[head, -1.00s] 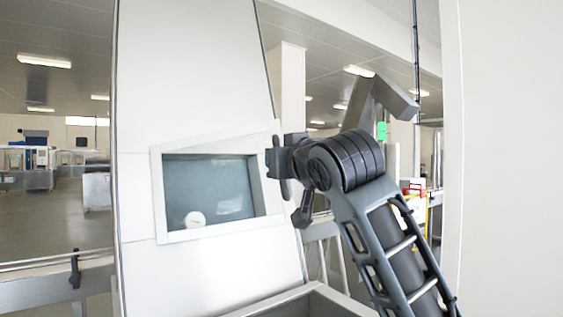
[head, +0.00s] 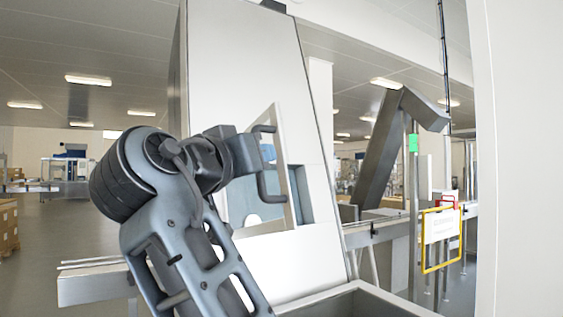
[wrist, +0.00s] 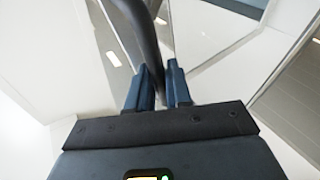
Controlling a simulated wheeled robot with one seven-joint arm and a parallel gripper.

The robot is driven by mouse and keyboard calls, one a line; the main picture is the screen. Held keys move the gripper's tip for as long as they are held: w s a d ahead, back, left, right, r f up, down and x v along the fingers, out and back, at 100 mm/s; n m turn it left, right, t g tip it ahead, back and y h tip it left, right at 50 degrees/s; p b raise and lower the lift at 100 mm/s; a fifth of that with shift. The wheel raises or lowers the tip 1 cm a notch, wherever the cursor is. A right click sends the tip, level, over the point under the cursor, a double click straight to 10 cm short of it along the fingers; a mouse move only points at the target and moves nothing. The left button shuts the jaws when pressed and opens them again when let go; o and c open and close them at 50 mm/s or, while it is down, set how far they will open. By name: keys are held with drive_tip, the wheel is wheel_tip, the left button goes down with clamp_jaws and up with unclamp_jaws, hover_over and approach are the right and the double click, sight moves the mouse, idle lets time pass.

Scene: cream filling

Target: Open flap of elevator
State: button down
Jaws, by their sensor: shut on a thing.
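The elevator (head: 250,60) is a tall, light grey, slightly leaning housing in the head view. Its flap (head: 283,125), a pale frame with a bluish pane, stands swung out from the housing. Part of the opening (head: 300,190) shows to its right. A dark C-shaped handle (head: 268,193) sits on the flap. My gripper (head: 256,160) is at the handle, left of the flap's free edge. In the wrist view, my gripper (wrist: 160,88) is shut on the dark, curved handle (wrist: 146,38). My arm hides the flap's left part.
A metal trough edge (head: 360,290) lies below the elevator. A slanted conveyor (head: 378,150) and a yellow-framed sign (head: 441,238) stand to the right. A pale wall (head: 525,150) is close at far right. Open floor (head: 60,250) shows at left.

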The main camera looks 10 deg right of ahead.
drive_tip(key=shift+s+a, duration=0.1)
drive_tip(key=shift+a, duration=1.2)
drive_tip(key=c, duration=1.1)
unclamp_jaws()
drive_tip(key=shift+f, duration=0.1)
drive_tip(key=b+v, duration=0.1)
drive_tip(key=v, duration=0.6)
drive_tip(key=shift+s+a+f, duration=0.1)
drive_tip(key=shift+s+a, duration=0.1)
drive_tip(key=shift+s, duration=0.05)
